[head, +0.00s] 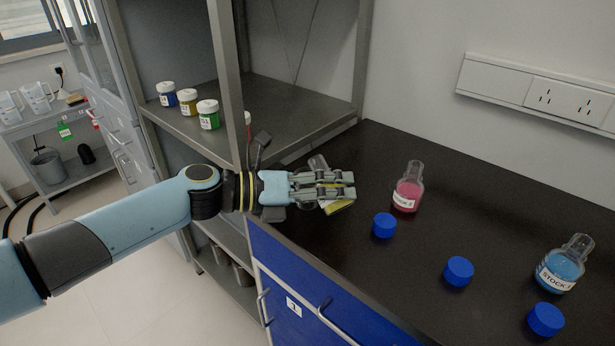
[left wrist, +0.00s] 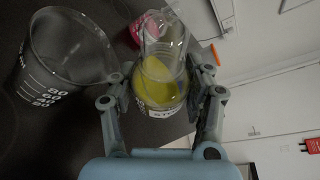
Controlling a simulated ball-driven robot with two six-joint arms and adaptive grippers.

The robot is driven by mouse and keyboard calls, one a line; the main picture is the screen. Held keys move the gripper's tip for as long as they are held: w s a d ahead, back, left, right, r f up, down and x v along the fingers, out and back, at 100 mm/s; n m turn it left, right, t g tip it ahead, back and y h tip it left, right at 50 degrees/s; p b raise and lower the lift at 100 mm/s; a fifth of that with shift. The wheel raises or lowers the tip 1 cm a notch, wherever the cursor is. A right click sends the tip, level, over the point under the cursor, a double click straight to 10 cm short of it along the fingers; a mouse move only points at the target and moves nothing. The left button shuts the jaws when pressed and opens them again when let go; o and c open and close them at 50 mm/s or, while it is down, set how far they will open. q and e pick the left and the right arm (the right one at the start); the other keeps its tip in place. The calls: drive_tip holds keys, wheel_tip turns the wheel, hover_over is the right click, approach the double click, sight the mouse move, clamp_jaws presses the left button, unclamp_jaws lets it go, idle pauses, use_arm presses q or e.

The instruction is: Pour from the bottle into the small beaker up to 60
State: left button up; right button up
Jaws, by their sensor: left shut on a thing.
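My left gripper (head: 345,188) is shut on a clear glass bottle with yellow liquid and a white label, above the front left part of the black bench. In the left wrist view the bottle (left wrist: 160,92) sits between the two fingers (left wrist: 160,100). In the head view the gripper mostly covers it; a yellow patch (head: 340,208) shows below the fingers. The small beaker (left wrist: 62,60) is clear, with white marks including 80 and 60, beside the bottle at left in the wrist view. I see no liquid in it. My right gripper is out of view.
A pink bottle (head: 408,190) and a blue bottle (head: 562,266) stand open on the bench (head: 500,215). Blue caps (head: 384,226) (head: 458,271) (head: 546,319) lie nearby. A metal shelf post (head: 230,80) rises close behind my left arm. Small jars (head: 188,101) stand on the shelf.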

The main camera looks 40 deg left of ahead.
use_arm(q)
drive_tip(key=shift+f+b, duration=0.45)
drive_tip(key=shift+b, duration=0.15)
drive_tip(key=shift+d+r+n+t+h+b, duration=0.25)
drive_tip(key=shift+r+n+b, duration=0.25)
drive_tip(key=shift+n+b, duration=0.25)
drive_tip(key=shift+d+r+n+t+h+b, duration=0.15)
drive_tip(key=shift+r+n+h+b, duration=0.25)
drive_tip(key=shift+n+b, duration=0.3)
idle(3.4)
drive_tip(key=shift+a+r+n+h+p, duration=0.4)
drive_tip(key=shift+r+n+p, duration=0.25)
drive_tip(key=shift+n, duration=0.2)
idle(1.7)
